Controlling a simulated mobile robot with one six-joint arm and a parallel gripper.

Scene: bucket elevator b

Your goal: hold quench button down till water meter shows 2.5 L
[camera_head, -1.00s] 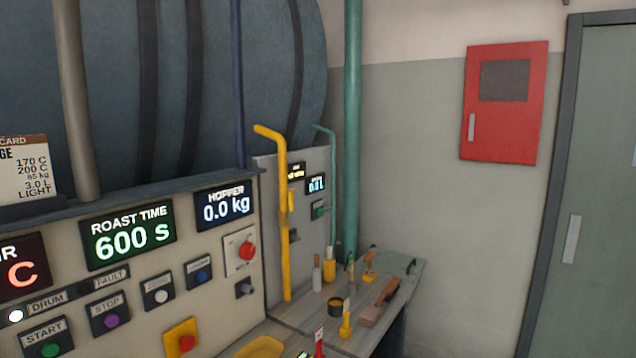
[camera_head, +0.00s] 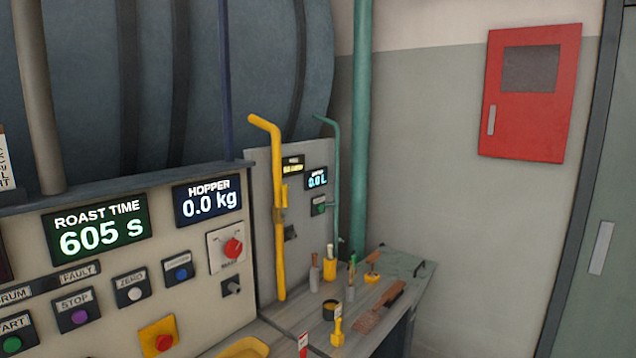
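The likely water meter (camera_head: 317,178) is a small dark display with cyan digits reading about 0.0 L, on the grey side panel (camera_head: 263,217). Its small label is too blurred to read. Just below it is a green button (camera_head: 319,206) on a dark plate; its label is also unreadable, so I cannot tell for sure that it is the quench button. A teal pipe (camera_head: 334,150) runs down beside it on the right. My gripper is not in view.
A yellow pipe (camera_head: 279,230) stands in front of the side panel, left of the button. The bench (camera_head: 290,316) below holds brushes, a yellow cup (camera_head: 330,270) and a dark round tin (camera_head: 331,309). A red wall cabinet (camera_head: 530,92) hangs at right.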

